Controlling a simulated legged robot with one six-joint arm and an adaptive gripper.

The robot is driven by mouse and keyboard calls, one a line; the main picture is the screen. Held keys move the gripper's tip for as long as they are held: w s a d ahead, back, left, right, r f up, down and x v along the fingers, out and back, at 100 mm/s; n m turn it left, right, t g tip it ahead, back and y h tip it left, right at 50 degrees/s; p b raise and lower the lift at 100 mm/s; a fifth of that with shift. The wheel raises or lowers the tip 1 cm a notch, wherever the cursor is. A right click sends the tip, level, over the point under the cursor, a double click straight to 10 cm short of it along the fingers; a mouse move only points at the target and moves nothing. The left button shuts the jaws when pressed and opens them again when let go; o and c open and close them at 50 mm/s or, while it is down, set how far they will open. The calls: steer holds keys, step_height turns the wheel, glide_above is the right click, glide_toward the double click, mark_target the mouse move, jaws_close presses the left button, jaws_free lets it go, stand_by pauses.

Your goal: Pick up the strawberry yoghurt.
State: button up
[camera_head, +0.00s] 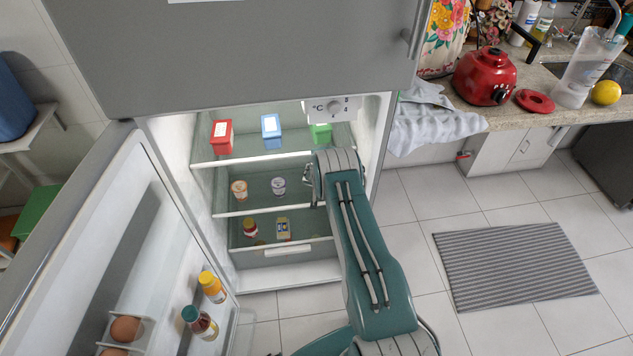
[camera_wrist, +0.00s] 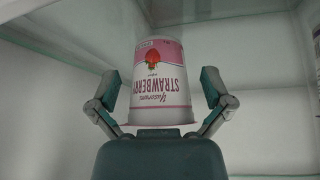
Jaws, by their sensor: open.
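The strawberry yoghurt (camera_wrist: 160,82) is a white cup with a pink band, a strawberry picture and the word STRAWBERRY. It appears upside down in the wrist view. My gripper (camera_wrist: 160,92) is open, with one finger on each side of the cup. Small gaps seem to show between the fingers and the cup; contact is not clear. In the head view my gripper (camera_head: 309,184) is at the middle fridge shelf, partly hidden by my arm. I cannot make out the strawberry cup there, so my arm seems to hide it.
Two other cups, one orange-lidded (camera_head: 240,190) and one pale (camera_head: 278,187), stand left on the same shelf. Red (camera_head: 222,137), blue (camera_head: 271,131) and green (camera_head: 321,133) boxes stand above; a jar (camera_head: 250,229) and a carton (camera_head: 283,229) below. The fridge door (camera_head: 110,250) is open.

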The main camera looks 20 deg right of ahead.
steer(key=shift+f, duration=0.1)
steer(key=shift+c, duration=0.3)
steer(key=c, duration=1.1)
steer(key=shift+c, duration=0.2)
